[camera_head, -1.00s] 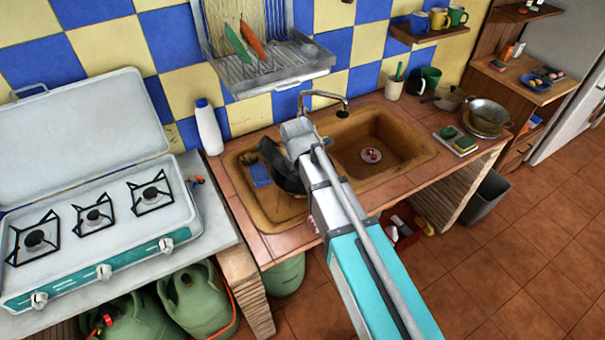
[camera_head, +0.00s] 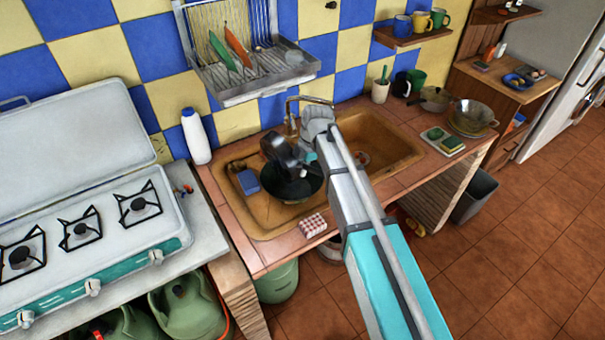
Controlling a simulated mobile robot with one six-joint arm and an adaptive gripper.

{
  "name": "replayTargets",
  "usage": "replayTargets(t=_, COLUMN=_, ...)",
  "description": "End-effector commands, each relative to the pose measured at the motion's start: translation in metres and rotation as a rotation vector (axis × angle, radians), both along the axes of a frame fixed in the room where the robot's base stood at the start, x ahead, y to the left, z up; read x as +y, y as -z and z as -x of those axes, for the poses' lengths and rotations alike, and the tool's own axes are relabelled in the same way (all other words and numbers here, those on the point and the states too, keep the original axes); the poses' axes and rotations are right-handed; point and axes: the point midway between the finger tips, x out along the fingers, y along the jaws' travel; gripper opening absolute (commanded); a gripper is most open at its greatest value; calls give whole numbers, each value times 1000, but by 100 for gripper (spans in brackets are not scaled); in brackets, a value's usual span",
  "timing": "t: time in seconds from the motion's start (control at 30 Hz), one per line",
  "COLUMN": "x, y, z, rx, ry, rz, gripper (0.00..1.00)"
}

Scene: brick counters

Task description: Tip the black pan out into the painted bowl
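The black pan (camera_head: 296,191) is a dark round shape in the left basin of the brown sink, partly covered by my arm's end. My dark gripper (camera_head: 283,152) is over its back part; its fingertips are not clear, so I cannot tell whether it touches or holds the pan. The pan's contents cannot be made out. I cannot identify the painted bowl for certain. A small reddish-white item (camera_head: 361,158) in the right basin is mostly hidden by my arm.
A blue sponge (camera_head: 248,182) lies left of the pan. A red-and-white checked block (camera_head: 313,225) sits on the sink counter's front edge. The faucet (camera_head: 304,103) rises behind my arm. A white bottle (camera_head: 196,136) and gas stove (camera_head: 85,225) stand left. Stacked pans (camera_head: 471,118) stand right.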

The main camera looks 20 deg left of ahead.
Motion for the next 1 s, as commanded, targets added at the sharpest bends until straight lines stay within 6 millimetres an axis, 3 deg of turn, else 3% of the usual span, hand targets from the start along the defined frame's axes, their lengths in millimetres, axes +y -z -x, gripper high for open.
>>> replayTargets(t=1.0, x=-18, y=10, z=-41, rx=390, ry=0, rz=-178, gripper=0)
